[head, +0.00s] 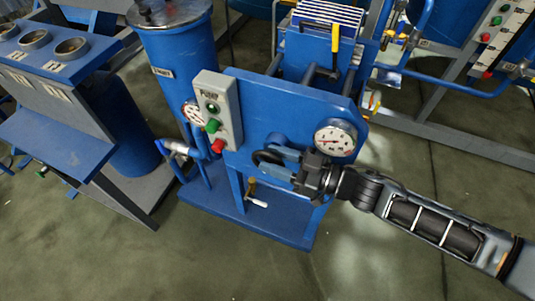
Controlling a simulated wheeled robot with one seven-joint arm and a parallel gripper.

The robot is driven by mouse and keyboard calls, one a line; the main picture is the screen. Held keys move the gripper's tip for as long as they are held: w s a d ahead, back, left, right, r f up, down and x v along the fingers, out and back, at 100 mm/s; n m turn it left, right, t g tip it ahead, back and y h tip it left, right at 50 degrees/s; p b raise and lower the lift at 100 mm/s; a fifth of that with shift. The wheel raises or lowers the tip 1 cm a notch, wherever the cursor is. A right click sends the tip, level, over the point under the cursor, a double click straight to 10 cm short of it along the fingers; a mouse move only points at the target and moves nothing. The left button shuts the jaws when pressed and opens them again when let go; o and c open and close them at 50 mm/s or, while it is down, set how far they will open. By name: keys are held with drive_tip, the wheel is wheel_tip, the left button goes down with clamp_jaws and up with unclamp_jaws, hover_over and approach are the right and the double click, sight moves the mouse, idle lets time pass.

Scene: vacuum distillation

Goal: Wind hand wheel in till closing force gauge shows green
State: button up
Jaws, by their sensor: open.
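The blue press-like unit (285,115) stands in the middle of the head view. On its front plate, a round white gauge (335,139) sits at the right; its needle and any green zone are too small to read. A dark hand wheel (268,156) shows low on the plate, partly hidden by my gripper. My gripper (270,163) reaches in from the right, its fingers apart at the wheel. I cannot tell whether they touch its rim.
A grey button box (217,110) marked "PUMP" has green and red buttons left of the wheel. A second gauge (194,112) sits by the blue cylinder (180,65). A yellow-handled lever (335,45) rises above the unit. A blue bench (55,140) stands left. Floor (200,265) in front is clear.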

drive_tip(key=shift+x, duration=1.05)
clamp_jaws()
